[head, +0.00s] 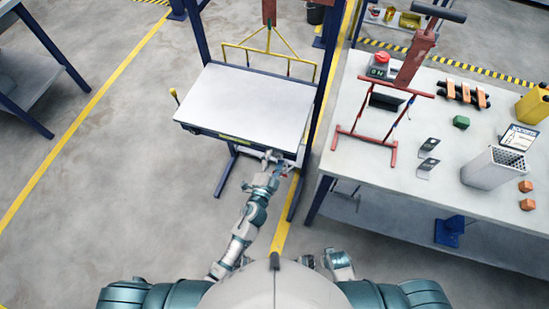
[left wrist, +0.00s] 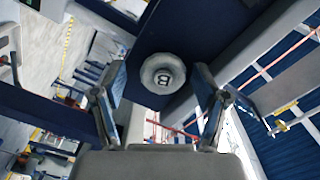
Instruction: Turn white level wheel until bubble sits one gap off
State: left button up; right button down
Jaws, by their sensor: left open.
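A white wheel (left wrist: 162,74) with a dark letter B on its face sits on a dark blue bar in the left wrist view. My left gripper (left wrist: 158,92) is open, with one finger on each side of the wheel in this picture; I cannot tell whether either touches it. In the head view my left gripper (head: 271,158) is at the front right of the rack's white plate (head: 250,100). A yellow-green strip (head: 235,139), perhaps the level, lies along the plate's front edge. The bubble is too small to make out. My right gripper's jaws are not clear.
A grey table (head: 345,165) on the right holds a red stand (head: 376,138), a red button (head: 381,61), a perforated bin (head: 493,168) and small blocks. A blue rack post (head: 318,105) stands close right of my left gripper.

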pick_arm(q)
jog(key=v, duration=0.8)
pick_arm(e)
jog(key=shift+s, duration=0.1)
